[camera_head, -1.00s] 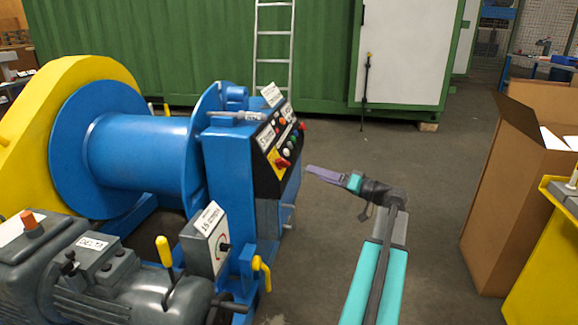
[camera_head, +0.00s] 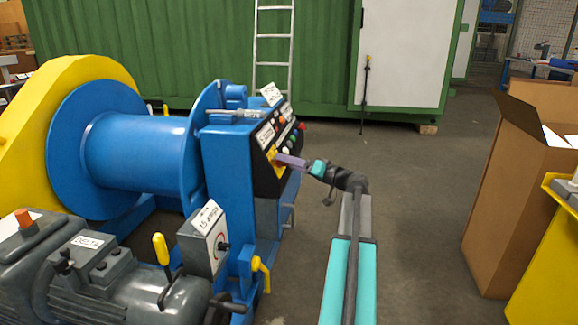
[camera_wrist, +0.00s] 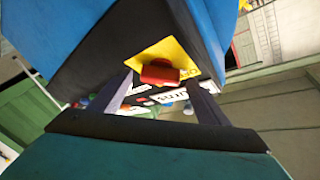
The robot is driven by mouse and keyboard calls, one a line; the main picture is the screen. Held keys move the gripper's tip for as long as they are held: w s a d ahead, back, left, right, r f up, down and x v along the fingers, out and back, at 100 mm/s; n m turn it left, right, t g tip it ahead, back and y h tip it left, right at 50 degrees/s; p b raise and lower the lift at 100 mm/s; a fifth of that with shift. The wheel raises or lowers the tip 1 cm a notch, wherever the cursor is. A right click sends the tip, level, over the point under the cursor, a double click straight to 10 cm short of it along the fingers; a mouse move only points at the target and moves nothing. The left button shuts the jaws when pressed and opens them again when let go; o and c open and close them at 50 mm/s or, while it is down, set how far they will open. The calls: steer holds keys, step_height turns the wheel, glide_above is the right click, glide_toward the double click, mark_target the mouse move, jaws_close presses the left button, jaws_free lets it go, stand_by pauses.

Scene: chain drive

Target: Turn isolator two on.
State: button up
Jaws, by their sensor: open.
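A black sloped control panel (camera_head: 268,181) is on the blue machine beside the drum. In the wrist view a red knob (camera_wrist: 160,73) sits on a yellow plate (camera_wrist: 178,50). I cannot read which isolator it is. My gripper (camera_head: 279,159) is at the panel, its tips over the yellow plate's area in the head view and hiding the knob there. In the wrist view my gripper (camera_wrist: 159,80) is open, with one finger on each side of the red knob. Whether the fingers touch it cannot be told.
Coloured buttons (camera_head: 288,120) and white labels are on the panel near my gripper. A grey box with a rotary dial (camera_head: 221,246) and a yellow lever (camera_head: 162,249) stand in front. A cardboard box (camera_head: 520,190) is at the right. The floor between is clear.

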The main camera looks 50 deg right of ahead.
steer(key=shift+w+a, duration=0.1)
steer(key=shift+w, duration=0.3)
steer(key=c, duration=1.1)
steer(key=shift+a+r+m+h+p, duration=0.15)
steer(key=shift+m+h+p, duration=0.1)
steer(key=shift+m+p, duration=0.25)
steer(key=shift+d+r+m+h+p, duration=0.1)
steer(key=shift+m+h+p, duration=0.2)
steer(key=shift+p, duration=0.4)
steer(key=m+g+p, duration=0.3)
steer(key=m+p, duration=0.2)
steer(key=p, duration=0.6)
steer(key=r+m+g+h+p, duration=0.1)
steer(key=m+p, duration=0.4)
steer(key=p, duration=0.6)
steer(key=m+g+h+p, duration=0.1)
steer(key=m+g+p, duration=0.3)
steer(key=p, duration=0.7)
steer(key=shift+w+a+r+m+g+h+p, duration=0.2)
steer(key=shift+w+r+m+g+h+p, duration=0.1)
steer(key=shift+w+m+p, duration=0.1)
steer(key=shift+f+m+g+p, duration=0.3)
steer(key=shift+m+p, duration=0.2)
steer(key=shift+p, duration=0.55)
